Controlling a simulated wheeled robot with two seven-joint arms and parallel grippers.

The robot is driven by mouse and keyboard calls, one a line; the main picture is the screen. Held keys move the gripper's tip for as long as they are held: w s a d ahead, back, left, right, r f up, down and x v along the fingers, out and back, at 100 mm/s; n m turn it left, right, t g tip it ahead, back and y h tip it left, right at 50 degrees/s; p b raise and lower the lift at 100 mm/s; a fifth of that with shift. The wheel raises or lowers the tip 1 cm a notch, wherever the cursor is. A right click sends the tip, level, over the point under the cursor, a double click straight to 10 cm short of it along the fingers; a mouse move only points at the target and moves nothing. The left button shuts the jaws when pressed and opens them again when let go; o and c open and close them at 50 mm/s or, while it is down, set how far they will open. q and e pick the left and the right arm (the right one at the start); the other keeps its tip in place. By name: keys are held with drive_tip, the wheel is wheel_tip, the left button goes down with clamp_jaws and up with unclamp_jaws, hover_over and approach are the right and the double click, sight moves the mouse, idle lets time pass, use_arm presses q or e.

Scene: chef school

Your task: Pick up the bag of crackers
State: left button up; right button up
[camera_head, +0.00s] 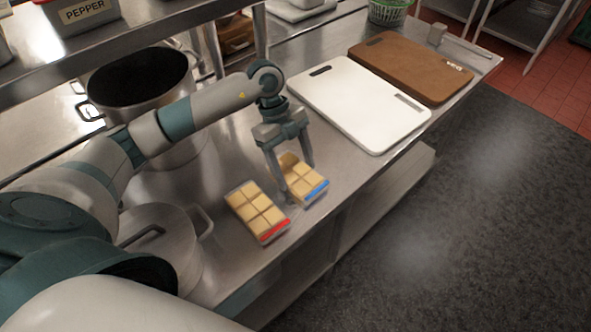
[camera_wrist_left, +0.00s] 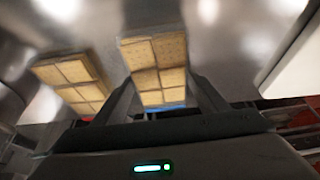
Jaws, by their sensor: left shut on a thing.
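Two clear bags of square crackers lie side by side on the steel counter. One bag of crackers with a blue end (camera_head: 306,182) is at the right, and one with a red end (camera_head: 258,211) is at the left. My left gripper (camera_head: 299,184) reaches down from above and is shut on the blue-ended bag, with one finger on each side of it. In the left wrist view the blue-ended bag (camera_wrist_left: 156,65) shows between the two fingers, and the red-ended bag (camera_wrist_left: 75,80) is outside them to the left. My right gripper is not in view.
A white cutting board (camera_head: 358,103) and a brown one (camera_head: 412,68) lie right of the bags. A large pot (camera_head: 165,140) and a lidded pot (camera_head: 160,240) stand at the left. The counter's front edge runs close by the bags.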

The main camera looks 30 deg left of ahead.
sight(296, 171)
use_arm(q)
drive_tip(key=shift+r+p, duration=0.7)
drive_tip(key=shift+r, duration=0.15)
wheel_tip(296, 171, up, 3)
drive_tip(key=p, duration=0.2)
drive_tip(key=shift+d+r+p, duration=0.15)
drive_tip(key=shift+p, duration=0.25)
drive_tip(key=s+d+r+p, duration=0.2)
drive_tip(key=d+r+p, duration=0.4)
drive_tip(key=d, duration=0.5)
drive_tip(key=shift+d+p, duration=0.15)
drive_tip(key=shift+p, duration=0.55)
drive_tip(key=shift+d, duration=0.1)
